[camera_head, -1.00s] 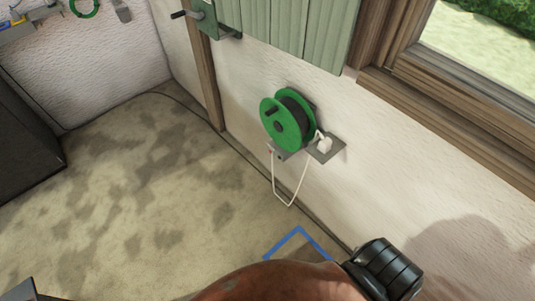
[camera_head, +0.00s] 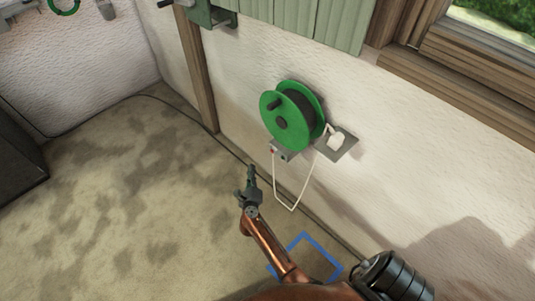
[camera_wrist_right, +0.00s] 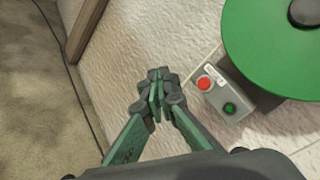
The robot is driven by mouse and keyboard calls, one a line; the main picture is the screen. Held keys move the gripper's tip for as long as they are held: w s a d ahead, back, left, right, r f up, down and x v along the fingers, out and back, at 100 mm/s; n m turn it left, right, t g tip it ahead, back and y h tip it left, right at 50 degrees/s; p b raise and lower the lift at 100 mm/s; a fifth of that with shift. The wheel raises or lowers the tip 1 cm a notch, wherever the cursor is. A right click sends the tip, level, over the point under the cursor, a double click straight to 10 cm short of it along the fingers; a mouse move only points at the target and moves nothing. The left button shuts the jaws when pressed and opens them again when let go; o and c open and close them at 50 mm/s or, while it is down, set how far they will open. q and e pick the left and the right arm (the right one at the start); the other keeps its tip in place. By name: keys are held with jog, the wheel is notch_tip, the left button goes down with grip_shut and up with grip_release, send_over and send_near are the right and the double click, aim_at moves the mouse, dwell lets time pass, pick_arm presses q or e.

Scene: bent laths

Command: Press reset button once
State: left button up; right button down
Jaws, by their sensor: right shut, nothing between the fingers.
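A small grey button box (camera_wrist_right: 225,93) sits under the green cable reel in the right wrist view. It carries a red button (camera_wrist_right: 204,83) with a small white label beside it, and a green button (camera_wrist_right: 229,108). The label is too small to read. In the head view the box (camera_head: 284,156) shows small below the reel. My right gripper (camera_head: 251,172) is shut and empty, to the left of and below the box. In the wrist view its fingertips (camera_wrist_right: 155,82) are left of the red button and apart from it. My left gripper is not in view.
The green reel (camera_head: 291,115) is mounted on the white wall, with a grey plate and white plug (camera_head: 336,141) to its right. A white cord (camera_head: 291,208) loops below it. A wooden post (camera_head: 197,70) stands left.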

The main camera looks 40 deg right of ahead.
aim_at(272, 151)
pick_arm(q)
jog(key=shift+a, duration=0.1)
pick_arm(e)
jog(key=shift+w+d+r+m, duration=0.1)
jog(key=shift+w+r+m, duration=0.05)
jog(key=shift+r+m, duration=0.25)
